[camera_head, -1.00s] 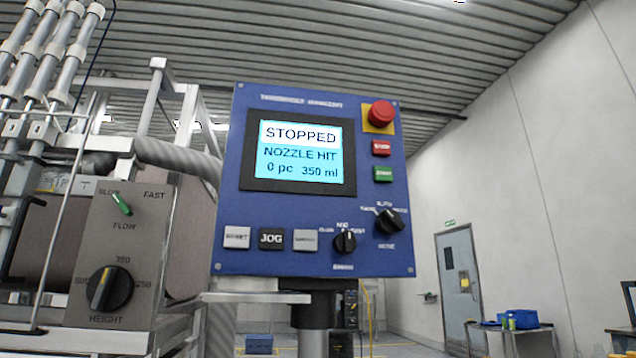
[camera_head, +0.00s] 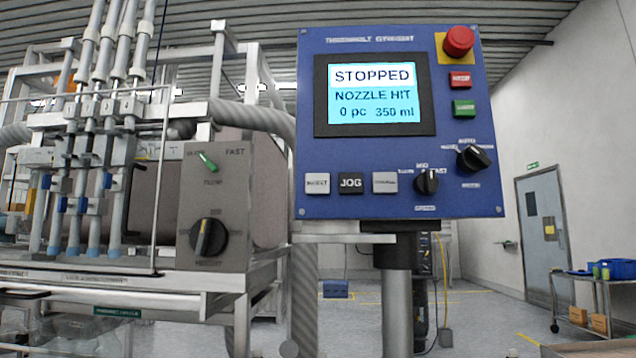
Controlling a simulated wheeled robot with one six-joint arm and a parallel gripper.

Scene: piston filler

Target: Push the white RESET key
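The blue control panel (camera_head: 340,205) stands upright on a grey post, right of centre. The white RESET key (camera_head: 317,183) is the leftmost of the lower row of keys; its lettering is blurred. The black JOG key (camera_head: 351,183) is just right of it, then another pale key (camera_head: 384,182) with unreadable lettering. The lit screen (camera_head: 376,95) reads STOPPED, NOZZLE HIT, 0 pc 350 ml. My gripper does not show in this view.
A red emergency stop (camera_head: 458,41), a red key (camera_head: 460,79) and a green key (camera_head: 463,107) sit on the panel's right side, above two black knobs. A grey knob box (camera_head: 215,220) and nozzles (camera_head: 85,185) stand left. A cart (camera_head: 590,290) stands far right.

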